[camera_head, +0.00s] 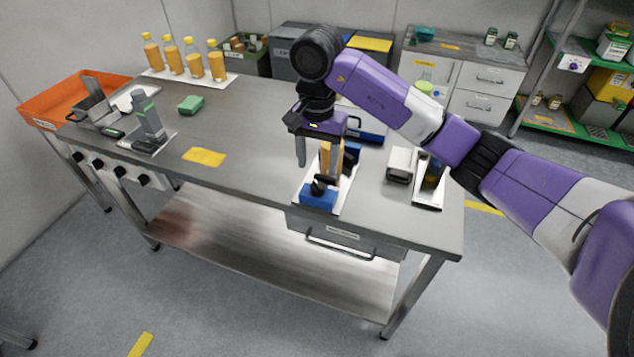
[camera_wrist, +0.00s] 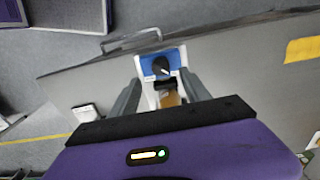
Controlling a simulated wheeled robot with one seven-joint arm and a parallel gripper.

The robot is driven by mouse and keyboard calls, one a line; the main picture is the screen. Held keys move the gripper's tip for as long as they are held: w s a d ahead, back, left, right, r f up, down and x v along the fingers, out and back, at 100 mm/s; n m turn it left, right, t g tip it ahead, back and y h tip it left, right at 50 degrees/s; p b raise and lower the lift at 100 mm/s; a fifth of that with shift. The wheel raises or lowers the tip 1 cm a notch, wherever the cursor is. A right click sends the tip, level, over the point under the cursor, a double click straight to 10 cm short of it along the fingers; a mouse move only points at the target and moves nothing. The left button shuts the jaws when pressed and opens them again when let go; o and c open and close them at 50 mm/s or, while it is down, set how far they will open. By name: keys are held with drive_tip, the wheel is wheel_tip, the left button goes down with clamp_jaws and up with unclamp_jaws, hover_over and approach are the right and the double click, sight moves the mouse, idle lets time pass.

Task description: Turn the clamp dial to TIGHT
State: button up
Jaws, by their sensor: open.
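The clamp dial is a black knob (camera_head: 318,188) on a blue block (camera_head: 317,200) at the front of a white base plate (camera_head: 347,199). In the wrist view the dial (camera_wrist: 161,67) shows a white pointer mark, on the blue block (camera_wrist: 147,66). Any TIGHT label is too small to read. A bottle with amber contents (camera_head: 325,160) stands behind the dial on the same plate. My gripper (camera_head: 317,165) is open above this station, pointing down. In the wrist view its fingers (camera_wrist: 160,98) lie on either side of the bottle and short of the dial, touching neither visibly.
A small white and grey device (camera_head: 400,164) and another station (camera_head: 428,195) stand to the right. A yellow mat (camera_head: 204,157) lies on the clear middle of the table. A grey device (camera_head: 149,122), orange tray (camera_head: 50,103) and several amber bottles (camera_head: 194,64) are farther left.

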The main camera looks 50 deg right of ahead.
sight(317, 187)
drive_tip(key=shift+f+p, duration=0.55)
drive_tip(key=shift+f, duration=3.1)
drive_tip(key=shift+c, duration=0.2)
clamp_jaws()
